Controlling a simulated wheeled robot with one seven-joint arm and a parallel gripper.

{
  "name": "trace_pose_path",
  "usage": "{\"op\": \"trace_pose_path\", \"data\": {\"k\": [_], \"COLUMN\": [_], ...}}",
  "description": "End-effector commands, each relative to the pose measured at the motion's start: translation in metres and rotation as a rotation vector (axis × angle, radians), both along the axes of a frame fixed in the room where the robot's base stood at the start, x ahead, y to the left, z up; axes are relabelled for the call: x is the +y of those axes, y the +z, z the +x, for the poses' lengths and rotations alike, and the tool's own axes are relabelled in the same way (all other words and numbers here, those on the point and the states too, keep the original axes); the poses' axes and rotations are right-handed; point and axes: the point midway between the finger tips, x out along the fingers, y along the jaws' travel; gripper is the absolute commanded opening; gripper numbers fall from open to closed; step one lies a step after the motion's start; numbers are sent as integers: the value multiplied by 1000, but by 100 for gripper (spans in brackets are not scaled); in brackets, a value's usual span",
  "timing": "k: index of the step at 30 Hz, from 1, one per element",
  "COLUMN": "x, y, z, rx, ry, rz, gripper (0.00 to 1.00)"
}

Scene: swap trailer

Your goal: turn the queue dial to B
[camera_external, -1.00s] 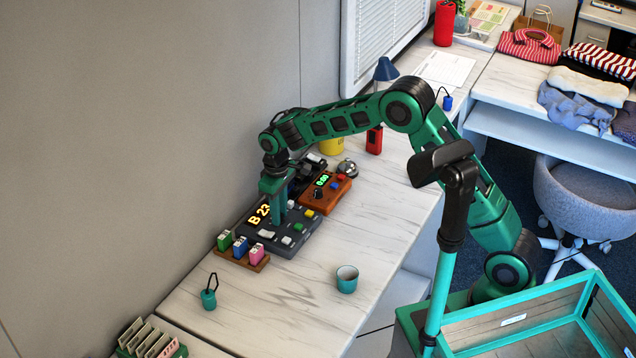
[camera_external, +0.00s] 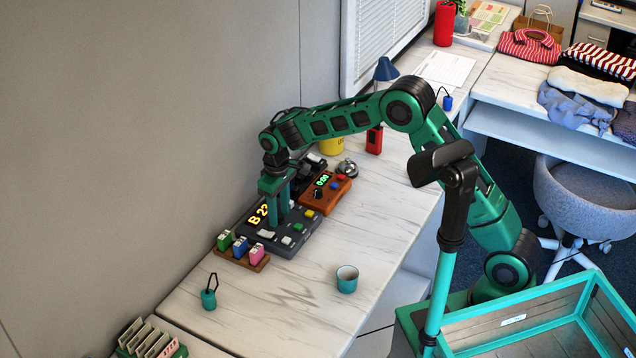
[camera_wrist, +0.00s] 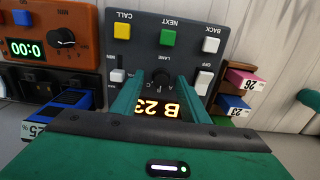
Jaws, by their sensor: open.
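The queue console (camera_external: 297,238) is a dark grey box on the desk, with a lit display (camera_external: 257,214) reading "B 23". In the wrist view it appears upside down, and its black dial (camera_wrist: 160,77) sits under the label "LANE", with small letters around it. Which letter the dial points to is too small to tell. My gripper (camera_wrist: 161,85) is open, with one green finger on each side of the dial. I cannot tell whether the fingers touch it. In the external view my gripper (camera_external: 277,224) points down over the console, and the dial is hidden behind it.
A rack of coloured tags (camera_external: 240,250) stands in front. The cup (camera_external: 347,279) is farther off.

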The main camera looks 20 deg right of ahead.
Motion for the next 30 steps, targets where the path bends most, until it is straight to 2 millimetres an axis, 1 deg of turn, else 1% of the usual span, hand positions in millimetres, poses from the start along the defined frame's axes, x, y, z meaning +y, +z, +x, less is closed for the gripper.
{"op": "trace_pose_path", "data": {"k": [5,15,18,21,24,30], "x": [0,1,0,0,0,0], "y": [15,77,90,100,106,108], "z": [0,1,2,2,2,1], "rx": [-1,-2,-1,-2,-1,-1], "ry": [1,-1,-1,-1,-1,-1], "rz": [1,2,1,2,1,1], "gripper": [41,41,41,41,41,41]}}
